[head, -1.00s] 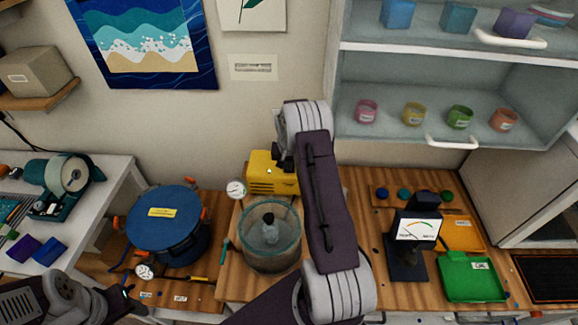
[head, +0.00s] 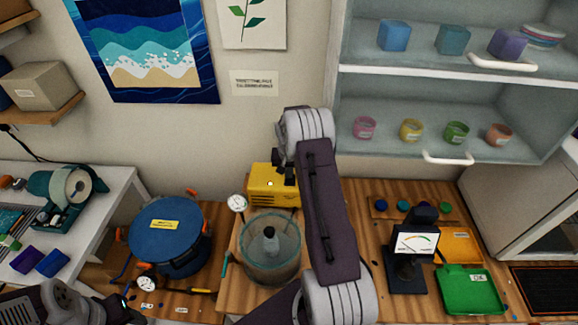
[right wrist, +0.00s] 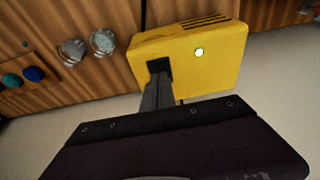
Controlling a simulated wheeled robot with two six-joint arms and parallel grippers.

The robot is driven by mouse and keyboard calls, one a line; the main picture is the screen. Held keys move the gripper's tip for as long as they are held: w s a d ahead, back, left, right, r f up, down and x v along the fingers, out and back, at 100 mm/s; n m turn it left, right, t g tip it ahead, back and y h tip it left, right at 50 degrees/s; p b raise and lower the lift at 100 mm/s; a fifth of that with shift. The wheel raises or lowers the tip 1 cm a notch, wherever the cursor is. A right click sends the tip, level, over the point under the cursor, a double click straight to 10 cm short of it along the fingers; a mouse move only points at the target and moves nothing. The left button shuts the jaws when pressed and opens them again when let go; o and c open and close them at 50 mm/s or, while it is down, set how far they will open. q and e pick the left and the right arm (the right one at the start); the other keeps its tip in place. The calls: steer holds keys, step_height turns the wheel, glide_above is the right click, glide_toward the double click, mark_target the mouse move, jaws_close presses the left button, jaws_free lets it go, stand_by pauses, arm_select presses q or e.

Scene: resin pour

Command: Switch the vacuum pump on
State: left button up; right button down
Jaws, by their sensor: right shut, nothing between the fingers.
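The yellow vacuum pump (head: 262,194) stands against the wall behind the glass vessel; it fills the upper middle of the right wrist view (right wrist: 215,70). A small round light (right wrist: 199,52) on it glows greenish white, and shows as a bright dot in the head view. My right gripper (right wrist: 158,68) is shut and empty, its dark fingertips at the pump's face beside the light. The fingertips cover that spot, so I cannot tell whether they touch a switch. My left gripper (head: 128,308) is at the lower left, away from the pump; its jaws are unclear.
A glass vessel (head: 256,262) stands in front of the pump, with a round gauge (head: 237,203) beside it. A blue-lidded pot (head: 165,238) is to the left. A meter (head: 415,243) and a green tray (head: 470,292) are to the right. An open shelf (head: 460,78) overhangs the back right.

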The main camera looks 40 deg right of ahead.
arm_select(q)
steer(key=shift+s+a+f+b, duration=0.15)
steer(key=shift+f+b, duration=1)
steer(key=shift+b, duration=0.6)
arm_select(e)
steer(key=s+a+v, duration=0.1)
steer(key=s+v, duration=0.1)
steer(key=v, duration=0.9)
steer(key=shift+a, duration=0.4)
